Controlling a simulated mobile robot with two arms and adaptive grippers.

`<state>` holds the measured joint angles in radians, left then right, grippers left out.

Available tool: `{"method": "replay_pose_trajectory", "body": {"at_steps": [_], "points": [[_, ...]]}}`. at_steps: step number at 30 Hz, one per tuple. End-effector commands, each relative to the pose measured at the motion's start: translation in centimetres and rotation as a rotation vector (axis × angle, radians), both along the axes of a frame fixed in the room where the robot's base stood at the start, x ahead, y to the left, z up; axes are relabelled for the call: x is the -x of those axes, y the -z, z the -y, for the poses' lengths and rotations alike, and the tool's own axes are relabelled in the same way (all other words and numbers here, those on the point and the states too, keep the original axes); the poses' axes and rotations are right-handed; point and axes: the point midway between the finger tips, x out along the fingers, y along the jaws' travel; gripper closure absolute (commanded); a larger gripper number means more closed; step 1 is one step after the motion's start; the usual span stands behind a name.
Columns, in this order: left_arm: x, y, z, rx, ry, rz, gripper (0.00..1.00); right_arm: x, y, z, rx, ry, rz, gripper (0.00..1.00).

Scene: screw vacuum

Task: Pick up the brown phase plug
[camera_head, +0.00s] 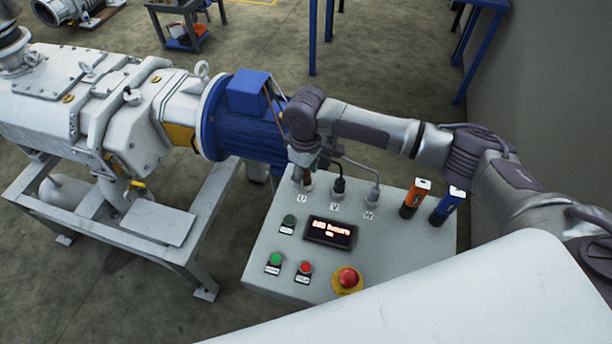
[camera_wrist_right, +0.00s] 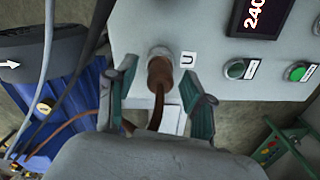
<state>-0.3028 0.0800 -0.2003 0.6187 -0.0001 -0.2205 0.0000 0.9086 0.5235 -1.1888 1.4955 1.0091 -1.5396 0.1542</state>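The brown phase plug (camera_wrist_right: 160,74) sits at the socket marked U on the grey control box, with its brown cable running down towards my wrist. It shows small in the head view (camera_head: 307,184), partly under my gripper. My right gripper (camera_wrist_right: 163,88) has its green-grey fingers on either side of the plug, with narrow gaps left between fingers and plug. It is open. In the head view the right gripper (camera_head: 304,162) is just above the U socket, its fingertips hard to make out. My left gripper is not in view.
A black plug (camera_head: 339,187) at V and a grey plug (camera_head: 373,194) at W stand close by on the control box (camera_head: 400,250). Orange (camera_head: 415,197) and blue (camera_head: 447,205) devices stand to the right. The blue motor (camera_head: 240,125) is close on the left.

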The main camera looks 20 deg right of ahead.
Motion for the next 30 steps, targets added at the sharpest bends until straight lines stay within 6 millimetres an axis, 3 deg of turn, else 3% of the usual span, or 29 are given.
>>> {"method": "replay_pose_trajectory", "body": {"at_steps": [1,8,20,28,30], "points": [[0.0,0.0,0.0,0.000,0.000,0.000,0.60,0.0,0.0,0.0,0.000,0.000,0.000,0.60],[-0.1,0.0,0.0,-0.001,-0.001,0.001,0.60,0.0,-0.1,0.0,0.000,0.001,0.000,0.99],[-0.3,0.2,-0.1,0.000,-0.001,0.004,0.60,-0.1,-0.5,0.0,-0.001,0.001,0.002,1.00],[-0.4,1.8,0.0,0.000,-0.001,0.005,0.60,-0.1,-4.2,0.0,-0.003,-0.001,0.004,1.00],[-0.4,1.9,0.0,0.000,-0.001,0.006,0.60,1.6,-4.9,0.5,-0.001,-0.002,0.002,1.00]]}}
